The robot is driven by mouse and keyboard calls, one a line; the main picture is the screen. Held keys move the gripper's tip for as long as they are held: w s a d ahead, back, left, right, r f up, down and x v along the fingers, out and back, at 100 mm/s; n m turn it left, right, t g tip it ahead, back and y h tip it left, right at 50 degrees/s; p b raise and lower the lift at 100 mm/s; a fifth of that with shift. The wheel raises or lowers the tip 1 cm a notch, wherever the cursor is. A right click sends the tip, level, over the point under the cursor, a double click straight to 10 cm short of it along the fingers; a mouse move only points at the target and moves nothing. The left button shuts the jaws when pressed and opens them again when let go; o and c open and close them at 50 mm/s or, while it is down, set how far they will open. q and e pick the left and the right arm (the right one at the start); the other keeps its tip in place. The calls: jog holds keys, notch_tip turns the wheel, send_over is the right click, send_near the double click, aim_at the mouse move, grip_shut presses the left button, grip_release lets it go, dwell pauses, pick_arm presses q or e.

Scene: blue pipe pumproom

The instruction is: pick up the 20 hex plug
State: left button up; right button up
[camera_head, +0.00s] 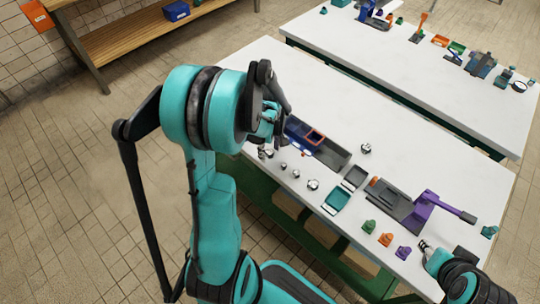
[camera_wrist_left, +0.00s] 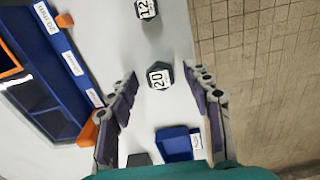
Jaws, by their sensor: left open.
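The hex plug marked 20 (camera_wrist_left: 160,76), dark-edged with a white numbered face, sits on the white table in the left wrist view. My left gripper (camera_head: 270,122) is open above the table's left part in the head view. In the left wrist view its two fingers stand on either side of the 20 plug, with gaps on both sides; how far above it they are I cannot tell. A plug marked 12 (camera_wrist_left: 145,9) lies beyond it. In the head view I cannot tell which small plug is the 20. My right gripper (camera_head: 427,247) is at the lower right, its jaws unclear.
A blue labelled tray (camera_wrist_left: 72,75) is left of the plug, and a blue bin (camera_wrist_left: 174,144) is nearer the wrist. Several silver plugs (camera_head: 313,184) line the table's front edge. A purple-handled tool (camera_head: 430,202) stands to the right.

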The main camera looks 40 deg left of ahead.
pick_arm(q)
jog(key=shift+r, duration=0.15)
grip_shut()
jog(key=shift+r, duration=0.1)
